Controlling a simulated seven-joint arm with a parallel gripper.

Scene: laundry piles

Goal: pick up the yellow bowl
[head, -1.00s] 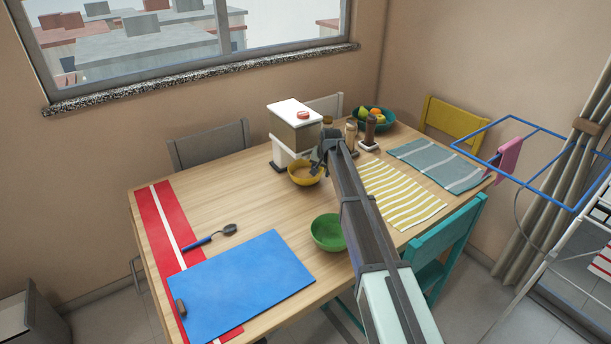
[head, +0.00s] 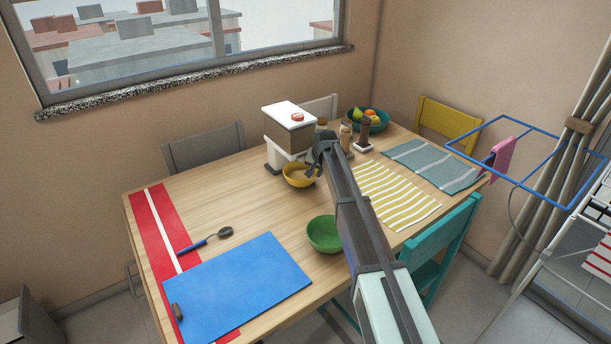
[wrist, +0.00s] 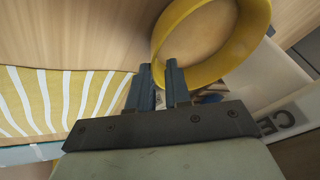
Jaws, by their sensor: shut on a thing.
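The yellow bowl (head: 298,177) is on the wooden table, in front of the white and brown dispenser. It shows in the wrist view (wrist: 255,25) as a yellow ring with a tan inside. My gripper (head: 314,169) is at the bowl's right side in the head view. In the wrist view my gripper (wrist: 165,72) has its two dark fingers close together at the bowl's rim, shut on it. Whether the bowl's base touches the table cannot be told.
The dispenser (head: 290,126) stands close behind the bowl. A green bowl (head: 322,236) and a blue mat (head: 235,290) are nearer the front. A yellow striped cloth (head: 397,197) lies to the right, with small jars (head: 345,136) behind. The table left of the bowl is clear.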

